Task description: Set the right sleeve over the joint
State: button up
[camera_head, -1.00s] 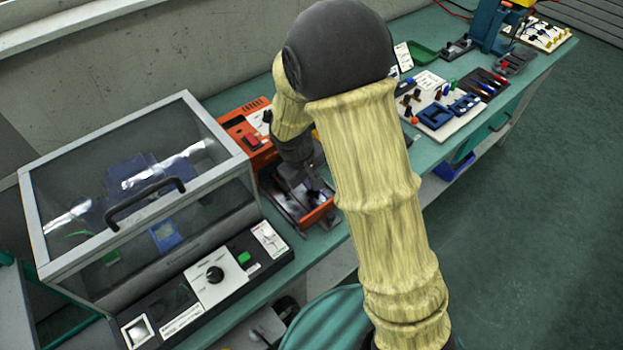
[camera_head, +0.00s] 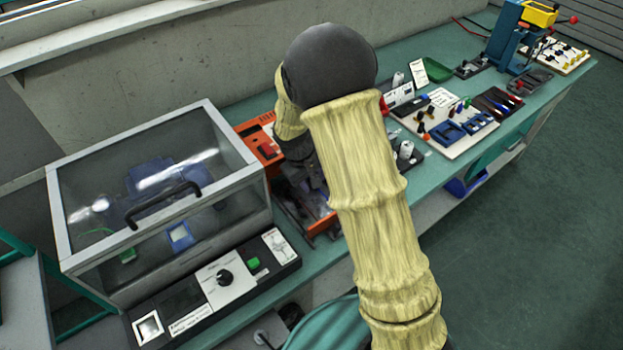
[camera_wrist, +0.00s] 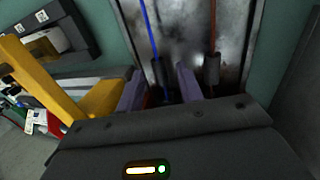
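In the wrist view two dark sleeves sit over a worn metal plate (camera_wrist: 182,35). The left sleeve (camera_wrist: 158,73) is on a blue wire (camera_wrist: 149,28). The right sleeve (camera_wrist: 211,68) is on a reddish-brown wire (camera_wrist: 212,22). The right sleeve is just right of the right finger. The joint cannot be made out. In the head view my arm largely hides the gripper over the orange device (camera_head: 262,148).
A clear-lidded box (camera_head: 75,225) with a black handle stands left of the orange device. Right along the bench are a white board (camera_head: 470,140) with blue holders, a green tray (camera_head: 437,69) and a blue press (camera_head: 508,40). A yellow part (camera_wrist: 45,85) is close on the wrist view's left.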

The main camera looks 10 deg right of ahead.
jog(key=v, duration=1.7)
jog(key=shift+r+p, duration=0.2)
jog(key=shift+p, duration=0.25)
jog(key=s+d+r+m+t+y+p, duration=0.1)
jog(key=s+d+r+m+y+p, duration=0.1)
jog(key=s+d+m+p, duration=0.3)
jog(key=s+d+r+p, duration=0.1)
jog(key=s+d+p, duration=0.3)
jog(key=s+d, duration=0.3)
jog(key=shift+s+d+r+m+y, duration=0.15)
jog(key=shift+s+r+m+y, duration=0.2)
jog(key=shift+s, duration=1.2)
jog(key=shift+d, duration=0.1)
